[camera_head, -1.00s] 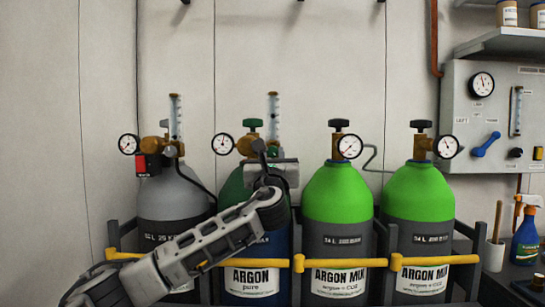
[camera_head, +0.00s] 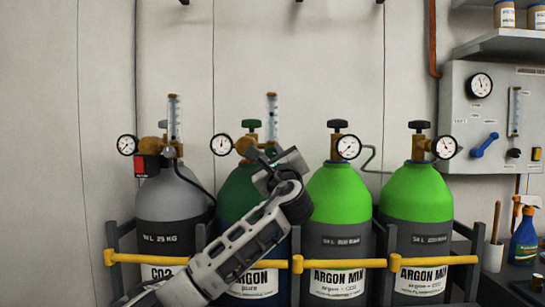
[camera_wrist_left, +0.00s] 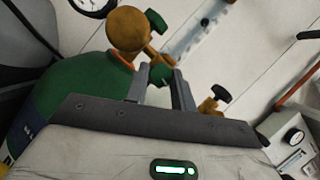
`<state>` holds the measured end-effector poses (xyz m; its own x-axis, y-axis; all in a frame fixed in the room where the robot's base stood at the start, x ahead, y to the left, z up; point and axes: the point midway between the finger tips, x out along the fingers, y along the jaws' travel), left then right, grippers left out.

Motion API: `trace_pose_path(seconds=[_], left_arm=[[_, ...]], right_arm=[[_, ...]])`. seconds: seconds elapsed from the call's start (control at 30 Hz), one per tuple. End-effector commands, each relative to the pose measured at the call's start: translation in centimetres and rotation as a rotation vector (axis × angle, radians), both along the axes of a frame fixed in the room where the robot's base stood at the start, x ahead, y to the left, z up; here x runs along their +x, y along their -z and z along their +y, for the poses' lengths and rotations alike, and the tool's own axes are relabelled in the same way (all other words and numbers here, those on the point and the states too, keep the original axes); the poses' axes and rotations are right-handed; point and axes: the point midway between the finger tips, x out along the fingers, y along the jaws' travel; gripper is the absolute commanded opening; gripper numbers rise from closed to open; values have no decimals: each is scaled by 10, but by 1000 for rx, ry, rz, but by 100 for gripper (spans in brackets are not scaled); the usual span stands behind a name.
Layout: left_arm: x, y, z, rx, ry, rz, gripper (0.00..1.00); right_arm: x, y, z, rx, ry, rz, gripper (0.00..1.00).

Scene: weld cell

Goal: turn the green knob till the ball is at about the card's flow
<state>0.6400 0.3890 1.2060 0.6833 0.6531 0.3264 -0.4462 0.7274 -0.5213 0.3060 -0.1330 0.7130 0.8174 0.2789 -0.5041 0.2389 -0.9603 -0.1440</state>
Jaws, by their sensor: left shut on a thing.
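The green knob (camera_wrist_left: 160,75) sits between the fingers of my left gripper (camera_wrist_left: 161,88) in the left wrist view, and the gripper is shut on it. In the head view my left gripper (camera_head: 270,172) is in front of the argon regulator and hides the knob. The clear flow tube (camera_head: 272,117) stands upright just above it and shows again in the wrist view (camera_wrist_left: 196,34). I cannot make out a card with a flow value. My right gripper is not in view.
The argon regulator's gauge (camera_head: 221,144) is left of my gripper. A bright green argon mix cylinder (camera_head: 339,190) stands close on the right, the grey CO2 cylinder (camera_head: 172,200) on the left. A yellow bar (camera_head: 335,263) runs across the cylinder fronts.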

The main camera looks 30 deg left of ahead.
Motion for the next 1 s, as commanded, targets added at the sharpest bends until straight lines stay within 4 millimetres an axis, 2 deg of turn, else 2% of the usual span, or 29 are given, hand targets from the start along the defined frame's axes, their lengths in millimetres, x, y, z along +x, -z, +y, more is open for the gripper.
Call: trace_pose_path(seconds=[0.43,0.47,0.83,1.0], left_arm=[[0,1,0,-10,0,-3,2],[0,1,0,-10,0,-3,33],[-2,2,-3,-8,1,-5,34],[-18,11,-19,-8,4,-5,34]], right_arm=[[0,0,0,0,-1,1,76],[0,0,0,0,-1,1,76],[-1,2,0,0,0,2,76],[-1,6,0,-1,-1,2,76]])
